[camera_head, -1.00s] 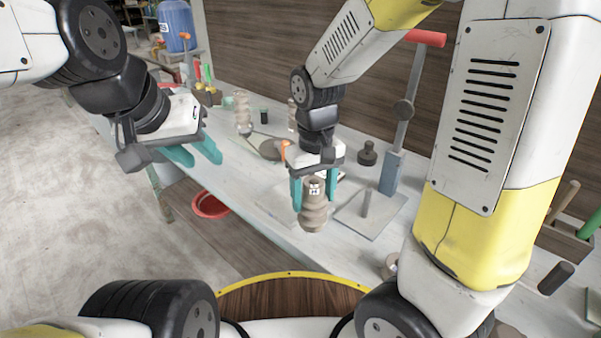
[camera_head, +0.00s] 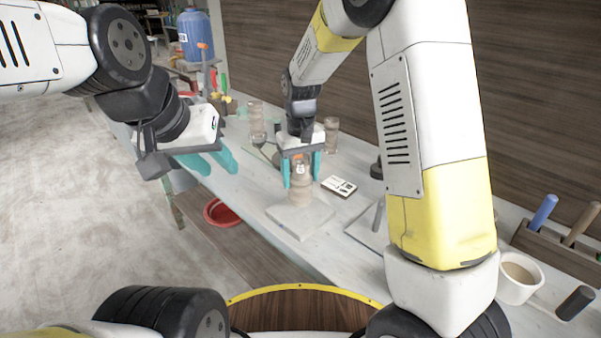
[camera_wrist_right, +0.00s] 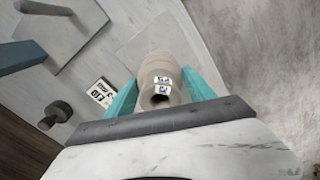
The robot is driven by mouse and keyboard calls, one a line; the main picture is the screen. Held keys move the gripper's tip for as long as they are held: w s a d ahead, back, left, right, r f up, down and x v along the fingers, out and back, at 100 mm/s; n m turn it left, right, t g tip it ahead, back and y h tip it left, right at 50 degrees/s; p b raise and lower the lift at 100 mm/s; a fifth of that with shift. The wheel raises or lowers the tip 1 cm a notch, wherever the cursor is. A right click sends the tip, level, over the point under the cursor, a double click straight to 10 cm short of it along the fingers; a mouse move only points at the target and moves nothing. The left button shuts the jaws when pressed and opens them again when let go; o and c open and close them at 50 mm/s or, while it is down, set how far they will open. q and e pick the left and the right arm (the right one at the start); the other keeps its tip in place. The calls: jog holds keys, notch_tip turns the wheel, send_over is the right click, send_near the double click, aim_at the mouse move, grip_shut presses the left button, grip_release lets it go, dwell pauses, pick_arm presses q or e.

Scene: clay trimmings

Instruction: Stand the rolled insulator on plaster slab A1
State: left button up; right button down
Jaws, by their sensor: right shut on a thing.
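The rolled insulator (camera_head: 301,188), a ribbed beige-grey clay piece with a printed white label, is upright between the teal fingers of my right gripper (camera_head: 302,172). It also shows in the right wrist view (camera_wrist_right: 160,78), gripped on both sides. A pale square plaster slab (camera_head: 291,219) lies under it on the bench, and also shows in the right wrist view (camera_wrist_right: 139,38). The insulator's lower end overlaps the slab in the picture; I cannot tell whether they touch. I read no A1 mark on the slab. My left gripper (camera_head: 208,163) is open and empty, away to the left.
A white card with dark print (camera_head: 339,187) lies right of the slab. A board with an upright rod (camera_head: 377,220) is further right. Two similar ribbed pieces (camera_head: 257,118) (camera_head: 331,137) stand behind. A cream cup (camera_head: 518,281) is at right; a red bowl (camera_head: 219,214) sits lower left.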

aim_at(301, 184)
jog(key=shift+f, duration=1.45)
jog(key=shift+f, duration=0.15)
jog(key=shift+c, duration=1.6)
grip_release()
